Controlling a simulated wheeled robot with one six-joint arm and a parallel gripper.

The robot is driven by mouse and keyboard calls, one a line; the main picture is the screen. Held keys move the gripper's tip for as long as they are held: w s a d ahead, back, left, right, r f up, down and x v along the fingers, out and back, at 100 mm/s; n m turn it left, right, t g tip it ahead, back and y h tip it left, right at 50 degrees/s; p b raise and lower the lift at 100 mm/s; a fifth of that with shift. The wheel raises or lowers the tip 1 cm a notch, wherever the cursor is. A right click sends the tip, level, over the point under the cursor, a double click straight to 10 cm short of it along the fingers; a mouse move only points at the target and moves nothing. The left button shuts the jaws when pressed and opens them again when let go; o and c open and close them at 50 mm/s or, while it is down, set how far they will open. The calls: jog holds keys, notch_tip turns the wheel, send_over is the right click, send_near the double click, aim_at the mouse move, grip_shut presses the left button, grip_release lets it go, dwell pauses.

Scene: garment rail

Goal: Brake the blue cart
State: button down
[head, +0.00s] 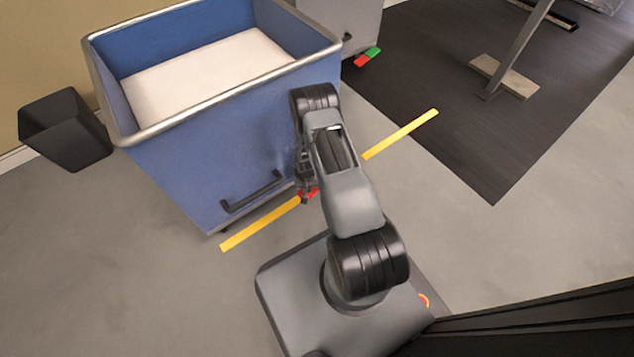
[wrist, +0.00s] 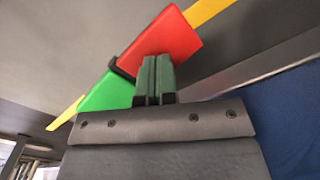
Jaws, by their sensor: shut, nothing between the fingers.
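The blue cart (head: 215,155) stands left of my arm, with a dark handle (head: 252,192) low on its near side. Its brake pedal shows in the head view only as a bit of red (head: 313,193) by my gripper (head: 305,190), low beside the cart. In the wrist view the pedal has a red half (wrist: 165,48) and a green half (wrist: 105,98), with a dark band between. My gripper (wrist: 157,62) is shut and empty, its fingertips overlapping the red half's edge. I cannot tell whether they touch it. The blue cart's side (wrist: 292,120) is at right.
A yellow floor line (head: 262,224) runs under the cart's near edge. A grey cart with its own red-green pedal (head: 367,57) stands behind. A black bin (head: 65,130) is at left. A dark mat (head: 490,130) bears a rail stand (head: 515,60). The floor at right is clear.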

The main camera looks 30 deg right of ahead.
notch_tip(320, 180, up, 7)
jog(key=p, duration=0.5)
dwell(0.3)
dwell(0.5)
